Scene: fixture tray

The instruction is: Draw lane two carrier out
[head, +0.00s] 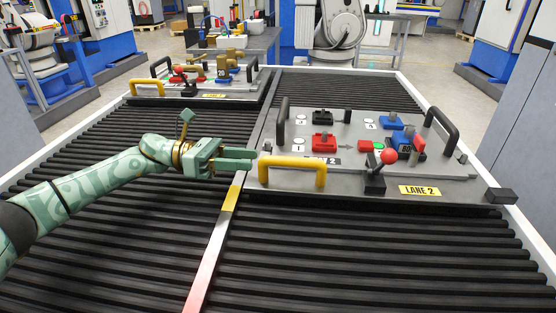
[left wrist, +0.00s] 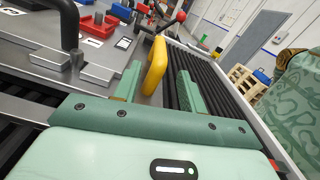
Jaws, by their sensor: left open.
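The lane two carrier (head: 340,190) is a grey plate on the right-hand rollers, with a yellow "LANE 2" label on its front edge. A yellow handle (head: 292,171) stands at its front left. Black handles rise at its left and right ends. My left gripper (head: 238,160) is at the left end of the yellow handle, open and empty. In the left wrist view the yellow handle (left wrist: 155,66) shows between the two open fingers (left wrist: 158,88); I see no grip on it. My right gripper is out of view.
The carrier bears red, black and blue blocks and a red-knobbed lever (head: 376,175). A second carrier (head: 220,90) with parts sits on the left lane, farther back. A divider strip (head: 215,245) runs between lanes. The front rollers are clear.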

